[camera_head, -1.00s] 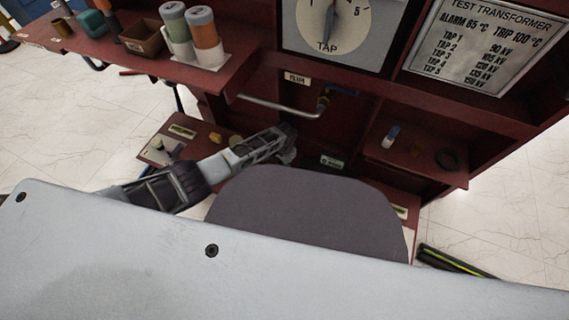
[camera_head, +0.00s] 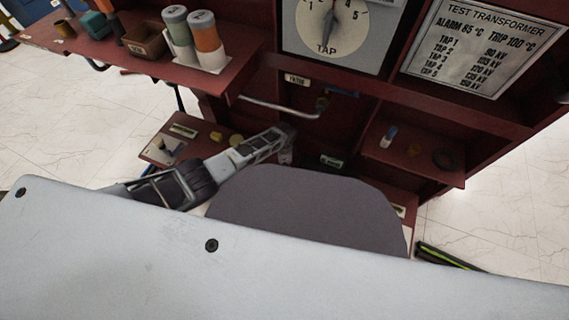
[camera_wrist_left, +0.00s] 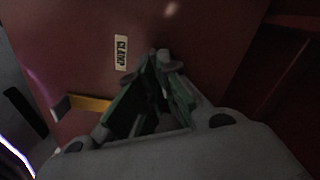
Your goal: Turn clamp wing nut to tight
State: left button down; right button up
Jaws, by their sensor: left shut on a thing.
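In the left wrist view, the fingers of my left gripper (camera_wrist_left: 160,68) come together against the red panel (camera_wrist_left: 78,25), just right of the label "CLAMP" (camera_wrist_left: 121,53). They are shut on a small grey piece (camera_wrist_left: 163,56), which appears to be the clamp wing nut. The fingers hide most of it, so its angle cannot be told. In the head view my left gripper (camera_head: 287,143) reaches the lower part of the red cabinet, and the nut cannot be made out there. My right gripper is out of view.
A yellow-brown bar with a dark end (camera_wrist_left: 85,103) lies left of the fingers. The head view shows a bent grey pipe (camera_head: 280,108) above my gripper, the tap dial (camera_head: 332,25), a right shelf (camera_head: 410,160) with small parts, and an upper left shelf (camera_head: 225,80) with two bottles.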

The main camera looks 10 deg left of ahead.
pick_arm(q)
jog(key=m, duration=0.5)
jog(key=shift+m, duration=0.3)
dwell(0.4)
jog(key=c, duration=1.6)
grip_release()
jog(key=shift+c, duration=0.2)
jog(key=shift+r, duration=0.15)
notch_tip(320, 180, up, 12)
jog(key=shift+f, duration=0.2)
jog(key=shift+s, duration=0.1)
